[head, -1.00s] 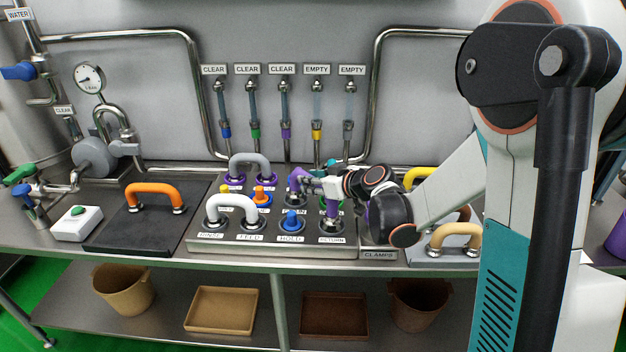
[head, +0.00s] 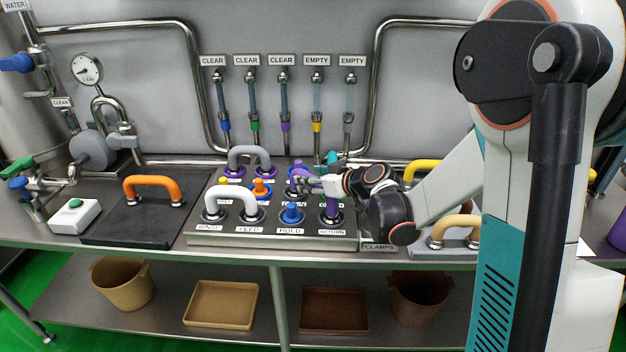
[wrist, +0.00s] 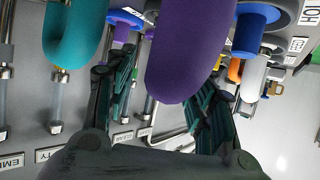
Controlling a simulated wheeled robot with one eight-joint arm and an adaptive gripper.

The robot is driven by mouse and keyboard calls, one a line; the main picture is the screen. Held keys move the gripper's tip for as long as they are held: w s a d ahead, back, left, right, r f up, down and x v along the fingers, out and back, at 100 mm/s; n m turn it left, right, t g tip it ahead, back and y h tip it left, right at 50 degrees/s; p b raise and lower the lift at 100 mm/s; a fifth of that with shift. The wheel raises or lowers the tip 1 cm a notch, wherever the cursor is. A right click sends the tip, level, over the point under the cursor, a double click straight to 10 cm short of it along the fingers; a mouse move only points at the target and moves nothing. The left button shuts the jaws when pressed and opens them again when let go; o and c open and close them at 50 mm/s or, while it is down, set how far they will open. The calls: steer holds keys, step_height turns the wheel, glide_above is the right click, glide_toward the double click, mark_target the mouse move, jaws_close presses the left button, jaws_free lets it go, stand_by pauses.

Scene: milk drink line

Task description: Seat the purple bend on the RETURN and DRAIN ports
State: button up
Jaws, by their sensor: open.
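The purple bend (head: 333,207) stands over the RETURN port at the front right of the port panel. Its front leg comes down at that port; I cannot tell whether it is fully down. Its far leg and the DRAIN port are largely hidden behind my gripper (head: 317,184). In the wrist view the bend (wrist: 190,45) hangs large between the fingers of my gripper (wrist: 163,92). The fingers are spread, with a gap seen at the left finger. Contact on the right is unclear.
A white bend (head: 236,201) spans RINSE and FEED, with a grey bend (head: 248,154) behind. A blue-capped HOLD port (head: 291,214) stands left of RETURN. A teal bend (wrist: 75,35) is close to the left finger. An orange bend (head: 152,187) stands on the left mat.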

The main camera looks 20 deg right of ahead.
steer(key=v, duration=1.2)
stand_by(0.4)
